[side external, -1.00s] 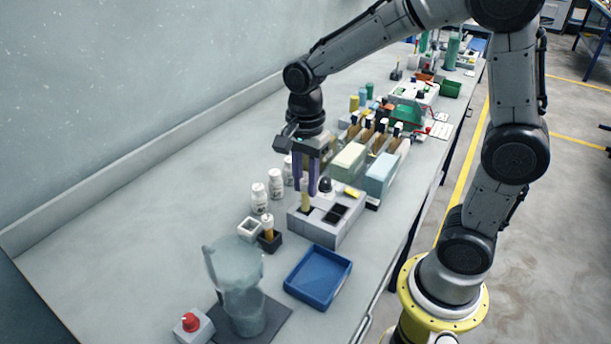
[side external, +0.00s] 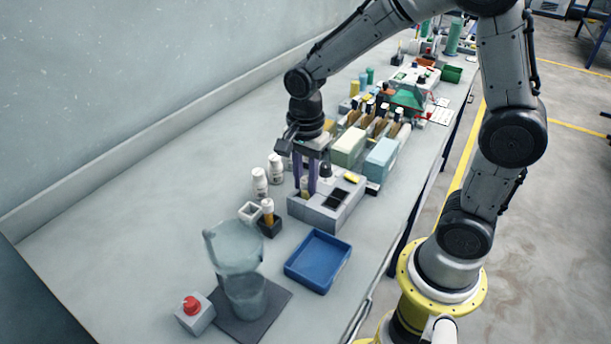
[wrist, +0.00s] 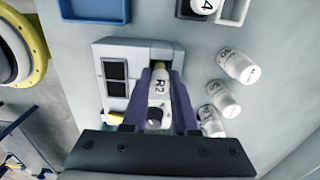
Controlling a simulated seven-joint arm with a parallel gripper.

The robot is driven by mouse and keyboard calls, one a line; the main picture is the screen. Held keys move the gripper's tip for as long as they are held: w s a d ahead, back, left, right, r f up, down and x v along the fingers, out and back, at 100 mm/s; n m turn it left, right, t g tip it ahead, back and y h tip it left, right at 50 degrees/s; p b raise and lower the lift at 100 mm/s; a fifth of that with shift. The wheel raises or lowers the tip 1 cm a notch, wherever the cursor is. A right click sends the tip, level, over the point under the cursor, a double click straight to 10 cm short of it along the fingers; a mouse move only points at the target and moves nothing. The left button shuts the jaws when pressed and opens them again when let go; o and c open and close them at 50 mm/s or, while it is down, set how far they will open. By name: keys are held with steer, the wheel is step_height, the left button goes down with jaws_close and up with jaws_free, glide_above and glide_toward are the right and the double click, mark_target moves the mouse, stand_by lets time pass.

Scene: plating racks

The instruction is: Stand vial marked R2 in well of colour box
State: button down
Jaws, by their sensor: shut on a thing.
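The vial marked R2 (wrist: 158,88) is upright between my gripper's purple fingers, its label facing the wrist camera. My gripper (side external: 305,190) is shut on it over the left end of the grey colour box (side external: 335,212). In the side view the vial (side external: 304,184) shows low between the fingers, its lower end down in the box's well. How deep the vial sits is hidden.
Two dark square windows lie on the box beside the well. White bottles (side external: 260,183) stand close to the left. A small dark holder with a vial (side external: 268,213), a blue tray (side external: 318,262) and a clear jug (side external: 236,270) stand in front.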

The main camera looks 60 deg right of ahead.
steer(key=shift+f, duration=0.1)
stand_by(0.3)
steer(key=c, duration=0.6)
jaws_free()
step_height(320, 180, up, 14)
steer(key=shift+f, duration=0.1)
